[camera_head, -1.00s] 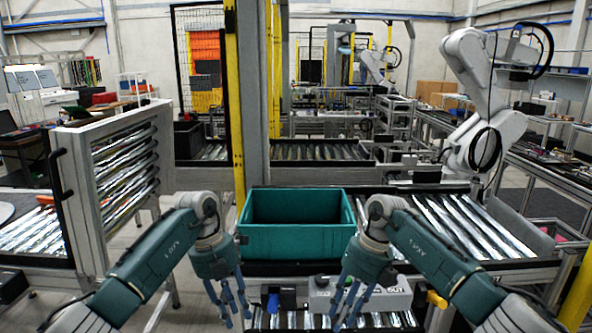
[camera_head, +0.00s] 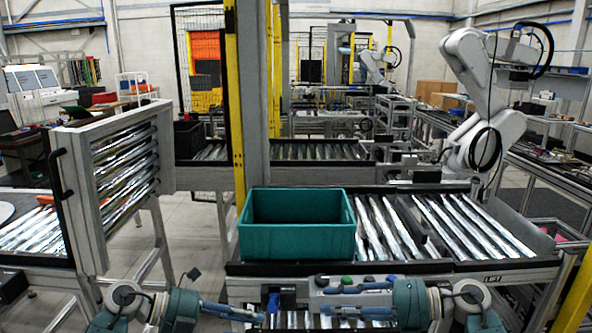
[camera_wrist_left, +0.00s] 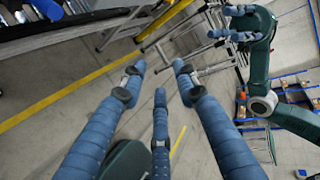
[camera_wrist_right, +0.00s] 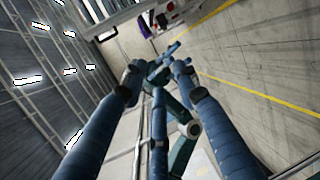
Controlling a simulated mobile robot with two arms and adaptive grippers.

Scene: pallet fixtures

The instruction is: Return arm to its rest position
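My left gripper (camera_head: 256,313) is low in the head view, at the front of the conveyor, with its fingers pointing right. My right gripper (camera_head: 328,300) faces it from the right, with its fingers pointing left. A gap lies between them. In the left wrist view the left fingers (camera_wrist_left: 158,72) are spread and empty, and the right gripper (camera_wrist_left: 238,30) shows at upper right. In the right wrist view the right fingers (camera_wrist_right: 158,72) are spread with nothing held; parts of the left arm show beyond them.
A teal crate (camera_head: 297,243) stands on the roller conveyor (camera_head: 440,225) behind the grippers. A control panel with buttons (camera_head: 350,283) is on the conveyor's front edge. A raised roller gate (camera_head: 85,200) stands at left. A yellow post (camera_head: 578,290) is at right.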

